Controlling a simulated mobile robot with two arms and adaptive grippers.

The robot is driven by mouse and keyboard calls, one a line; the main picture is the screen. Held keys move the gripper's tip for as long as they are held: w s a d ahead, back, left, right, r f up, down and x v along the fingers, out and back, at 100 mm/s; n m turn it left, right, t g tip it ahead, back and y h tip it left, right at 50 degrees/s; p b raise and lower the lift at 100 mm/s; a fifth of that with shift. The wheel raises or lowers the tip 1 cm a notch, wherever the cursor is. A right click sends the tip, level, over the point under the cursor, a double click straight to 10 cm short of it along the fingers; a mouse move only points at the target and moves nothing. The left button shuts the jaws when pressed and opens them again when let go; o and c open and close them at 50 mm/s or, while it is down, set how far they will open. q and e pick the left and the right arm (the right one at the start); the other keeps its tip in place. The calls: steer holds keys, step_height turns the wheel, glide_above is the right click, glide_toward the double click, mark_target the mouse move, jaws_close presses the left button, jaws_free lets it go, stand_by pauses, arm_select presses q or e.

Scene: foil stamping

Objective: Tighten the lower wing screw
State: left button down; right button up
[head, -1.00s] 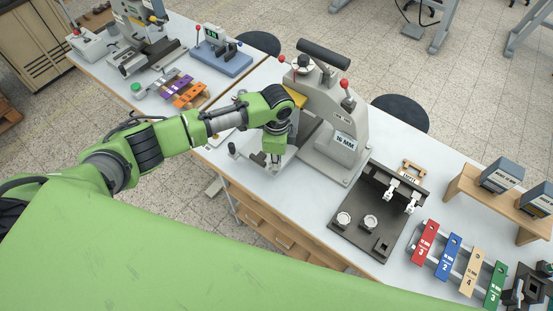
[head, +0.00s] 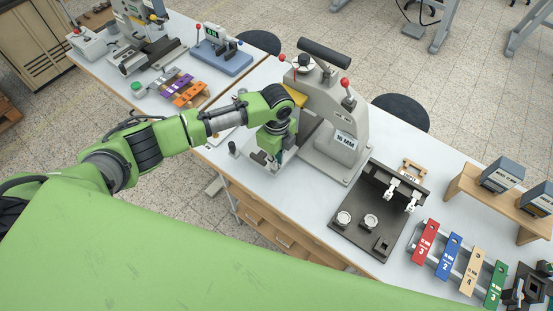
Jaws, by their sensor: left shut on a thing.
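The grey stamping press (head: 333,140) stands on the white table in the middle of the head view, with a long dark handle on top, red-knobbed levers and a "16 MM" label. My left gripper (head: 268,165) is low at the press's left front side, pointing down. Its fingers are small and partly hidden by its own body. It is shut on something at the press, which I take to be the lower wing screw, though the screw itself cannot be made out. My right gripper is not in view.
Right of the press lies a dark fixture plate (head: 350,238) with round knobs and white clamps. Beyond it are coloured numbered bars (head: 450,255) on rails and a wooden stand (head: 463,190) with grey blocks. Purple and orange bars (head: 190,95) lie at the left.

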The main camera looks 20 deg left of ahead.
arm_select(q)
steer(key=shift+w+r, duration=0.1)
steer(key=c, duration=2.4)
jaws_free()
steer(key=shift+c, duration=0.2)
steer(key=shift+r, duration=0.1)
step_height(320, 180, up, 12)
steer(key=shift+f, duration=0.2)
